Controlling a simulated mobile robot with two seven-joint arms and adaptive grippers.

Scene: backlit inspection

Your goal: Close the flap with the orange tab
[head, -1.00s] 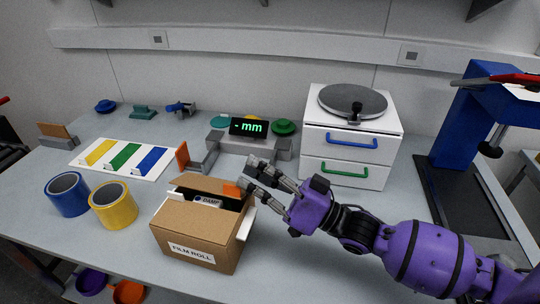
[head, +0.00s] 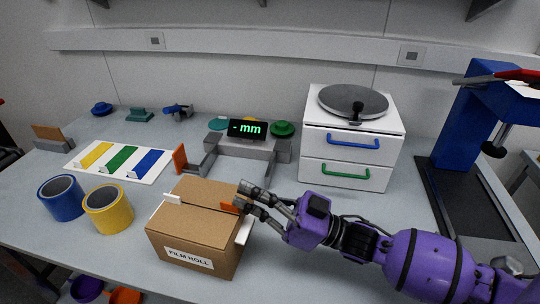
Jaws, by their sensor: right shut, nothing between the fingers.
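The cardboard box (head: 183,240), labelled FILM ROLL, stands near the front of the table. Its brown top flap (head: 205,196) lies across the opening and looks about level, and the inside is hidden. The orange tab (head: 230,207) shows at the flap's right side, partly behind my fingers. My right gripper (head: 242,198) is shut and empty, with its fingertips at the tab and the flap's right edge; I cannot tell if they touch. White side pieces (head: 244,230) stick out at the box's right and left. My left gripper is not in view.
A blue roll (head: 60,198) and a yellow roll (head: 107,210) stand left of the box. Behind are a white board (head: 75,163) with coloured strips, a grey gauge with a mm display (head: 247,129), and a white drawer unit (head: 349,172). A blue press (head: 462,130) stands right.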

